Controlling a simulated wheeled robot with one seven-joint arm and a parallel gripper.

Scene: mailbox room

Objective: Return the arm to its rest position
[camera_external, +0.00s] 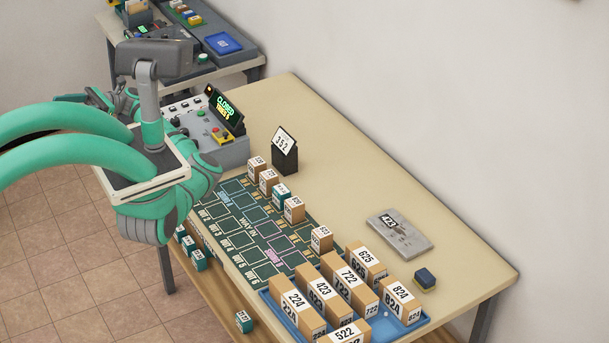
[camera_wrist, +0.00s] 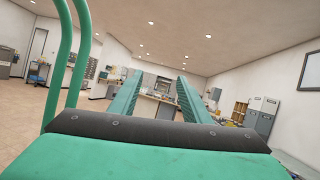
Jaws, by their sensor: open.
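The table holds a control box with a lit "CLOSED" display (camera_external: 226,106), a black stand marked 352 (camera_external: 285,152), a dark green mat (camera_external: 240,228), several small boxes, and a blue tray (camera_external: 413,330) of larger numbered boxes. A grey 423 plate (camera_external: 400,236) lies at the right. The floor (camera_external: 60,270) at left is clear.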

